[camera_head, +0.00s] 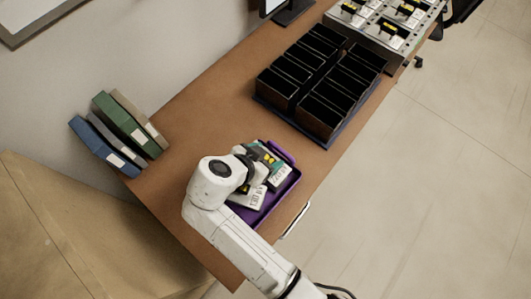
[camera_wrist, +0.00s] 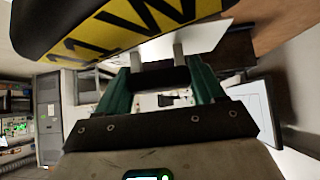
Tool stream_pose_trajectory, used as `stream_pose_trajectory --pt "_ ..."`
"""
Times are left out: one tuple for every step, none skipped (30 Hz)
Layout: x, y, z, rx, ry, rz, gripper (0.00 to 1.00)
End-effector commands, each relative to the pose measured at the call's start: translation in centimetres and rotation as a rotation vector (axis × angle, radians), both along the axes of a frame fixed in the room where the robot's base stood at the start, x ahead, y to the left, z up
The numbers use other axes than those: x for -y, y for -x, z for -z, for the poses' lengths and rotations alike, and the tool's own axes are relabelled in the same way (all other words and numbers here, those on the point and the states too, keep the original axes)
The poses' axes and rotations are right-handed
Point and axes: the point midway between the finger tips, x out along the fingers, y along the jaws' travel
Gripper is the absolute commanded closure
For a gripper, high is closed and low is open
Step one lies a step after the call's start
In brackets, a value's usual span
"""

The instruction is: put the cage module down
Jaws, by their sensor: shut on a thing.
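My gripper (camera_head: 258,166) is over the purple tray (camera_head: 291,184) near the front part of the brown table. In the wrist view, its green fingers (camera_wrist: 158,88) are shut on the black handle of the cage module. The module's dark body with a yellow, black-lettered label (camera_wrist: 120,32) fills the top of that view. In the head view, white lettered module faces (camera_head: 280,174) show at and below the gripper, partly hidden by my arm. I cannot tell whether the held module touches the tray.
A block of black open compartments (camera_head: 318,80) stands farther along the table. Beyond it is a metal rack (camera_head: 380,22) with several modules bearing yellow labels. Binders (camera_head: 125,125) stand at the left by the wall. Bare table lies between the binders and the black compartments.

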Motion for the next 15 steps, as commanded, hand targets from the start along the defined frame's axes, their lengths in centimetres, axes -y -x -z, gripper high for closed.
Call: stream_pose_trajectory --pt "-0.03 -0.04 -0.04 0.003 -0.002 0.0 1.0" --pt "-0.03 -0.04 -0.03 0.003 -0.002 0.0 1.0" --pt "-0.03 -0.04 -0.03 0.003 -0.002 0.0 1.0" --pt "-0.03 -0.04 -0.04 0.003 -0.002 0.0 1.0" --pt "-0.03 -0.04 -0.04 0.003 -0.002 0.0 1.0" --pt "-0.02 -0.05 -0.02 0.003 -0.002 0.0 1.0" --pt "-0.03 -0.04 0.04 0.003 -0.002 0.0 1.0" --pt "-0.02 -0.04 0.15 0.002 0.0 0.0 1.0" --pt "-0.02 -0.04 0.3 0.002 0.0 0.0 1.0" --pt "-0.02 -0.05 0.4 0.002 0.0 0.0 1.0" --pt "-0.02 -0.05 0.47 0.002 0.0 0.0 1.0" --pt "-0.02 -0.05 0.57 0.002 0.0 0.0 1.0" --pt "-0.02 -0.04 0.66 0.002 0.0 0.0 1.0" --pt "-0.01 -0.02 0.61 0.001 -0.001 0.0 0.3" --pt "0.0 -0.02 0.55 0.0 -0.001 -0.001 0.26"
